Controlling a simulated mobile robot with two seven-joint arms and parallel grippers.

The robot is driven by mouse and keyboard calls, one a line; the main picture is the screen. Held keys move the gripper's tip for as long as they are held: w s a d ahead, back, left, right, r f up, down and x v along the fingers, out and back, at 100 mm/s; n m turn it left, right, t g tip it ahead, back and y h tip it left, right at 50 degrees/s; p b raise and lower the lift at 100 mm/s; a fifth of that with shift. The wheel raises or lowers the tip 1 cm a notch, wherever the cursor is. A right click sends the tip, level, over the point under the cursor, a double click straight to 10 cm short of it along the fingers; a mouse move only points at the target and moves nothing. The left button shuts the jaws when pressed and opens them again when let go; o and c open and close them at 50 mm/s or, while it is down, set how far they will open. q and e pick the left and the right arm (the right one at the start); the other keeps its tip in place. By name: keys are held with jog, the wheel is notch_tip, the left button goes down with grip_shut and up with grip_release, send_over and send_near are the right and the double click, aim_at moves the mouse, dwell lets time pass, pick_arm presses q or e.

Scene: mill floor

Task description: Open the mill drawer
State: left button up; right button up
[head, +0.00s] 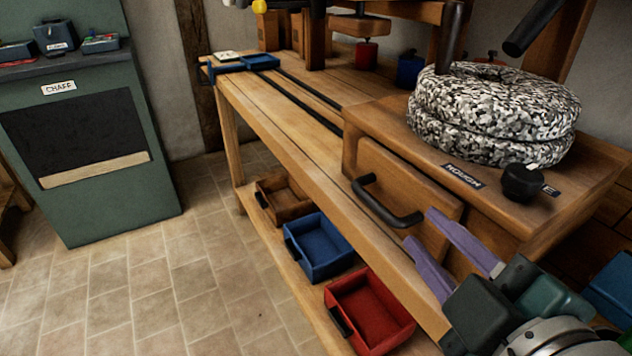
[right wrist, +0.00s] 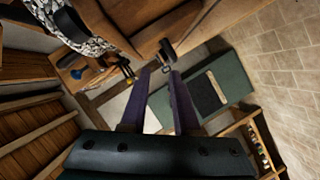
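The mill drawer (head: 400,178) has a wooden front set into the wooden mill housing (head: 585,190), below the speckled millstones (head: 495,112). It looks shut or nearly so. Its black bar handle (head: 378,208) curves out from the front. My right gripper (head: 419,227) has two purple fingers spread apart, with the tips close to the handle's near end. In the right wrist view the open fingers (right wrist: 160,74) point at the dark handle (right wrist: 166,50), just beyond the tips; I cannot tell whether they touch it. My left gripper is not in view.
The wooden bench (head: 285,125) runs along the right. On its low shelf stand a brown bin (head: 284,212), a blue bin (head: 325,270) and a red bin (head: 388,337). A black knob (head: 523,183) sits on the housing. A green chaff cabinet (head: 112,205) stands left; the tiled floor between is clear.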

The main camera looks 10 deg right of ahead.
aim_at(382, 213)
jog(key=shift+n+y, duration=0.3)
jog(key=shift+n, duration=0.1)
jog(key=x, duration=0.3)
jog(key=a+b+x, duration=0.1)
jog(key=x, duration=0.3)
jog(key=f+x, duration=0.1)
jog(key=x, duration=0.3)
jog(key=shift+s+a+f+b, duration=0.1)
jog(key=shift+s+a+b, duration=0.15)
jog(key=shift+b, duration=0.15)
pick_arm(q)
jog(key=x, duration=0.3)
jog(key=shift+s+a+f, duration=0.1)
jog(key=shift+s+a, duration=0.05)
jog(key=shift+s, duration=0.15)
pick_arm(e)
jog(key=shift+c, duration=0.4)
grip_shut()
